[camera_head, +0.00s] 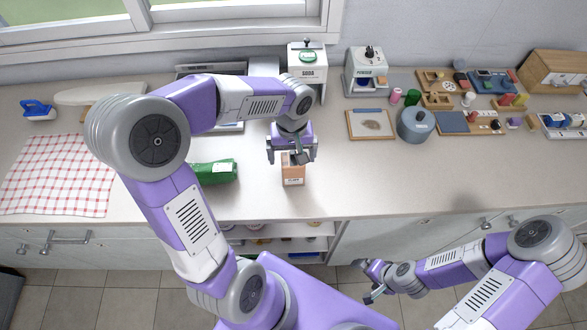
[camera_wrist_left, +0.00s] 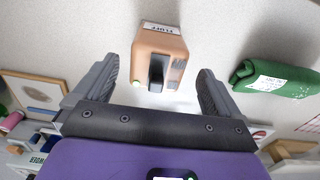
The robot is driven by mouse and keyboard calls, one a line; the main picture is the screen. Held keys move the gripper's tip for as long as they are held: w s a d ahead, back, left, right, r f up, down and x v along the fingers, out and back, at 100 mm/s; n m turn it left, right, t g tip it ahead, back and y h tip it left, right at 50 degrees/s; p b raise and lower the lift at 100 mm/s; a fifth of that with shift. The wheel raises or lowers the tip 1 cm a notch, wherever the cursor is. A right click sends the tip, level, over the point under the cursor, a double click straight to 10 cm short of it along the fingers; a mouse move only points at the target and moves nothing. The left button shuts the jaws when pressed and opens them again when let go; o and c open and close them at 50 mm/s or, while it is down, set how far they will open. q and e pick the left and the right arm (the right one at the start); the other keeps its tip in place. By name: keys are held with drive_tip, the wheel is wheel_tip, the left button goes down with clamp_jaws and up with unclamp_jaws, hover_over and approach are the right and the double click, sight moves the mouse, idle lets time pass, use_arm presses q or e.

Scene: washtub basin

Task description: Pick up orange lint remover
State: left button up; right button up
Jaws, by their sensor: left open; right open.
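The orange lint remover (camera_head: 293,175) is a small boxy tan-orange block on the countertop, near the front edge. In the left wrist view the lint remover (camera_wrist_left: 160,48) shows a white label and a dark part on its side. My left gripper (camera_head: 293,158) is above and just behind it in the head view. In the left wrist view the open fingers of my left gripper (camera_wrist_left: 160,85) are spread to either side, with the lint remover between and beyond them. My right gripper (camera_head: 368,279) is open and empty, low in front of the counter.
A green rolled item (camera_head: 215,171) lies left of the lint remover. A checkered cloth (camera_head: 58,175) covers the counter's left. The counter right of the lint remover is clear.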

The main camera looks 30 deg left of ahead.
use_arm(q)
wheel_tip(320, 180, down, 6)
drive_tip(key=shift+w+d+r+b, duration=0.1)
drive_tip(key=shift+w+r+b, duration=0.1)
drive_tip(key=shift+b, duration=0.4)
drive_tip(key=shift+c, duration=0.2)
drive_tip(key=c, duration=1)
drive_tip(key=shift+r, duration=0.15)
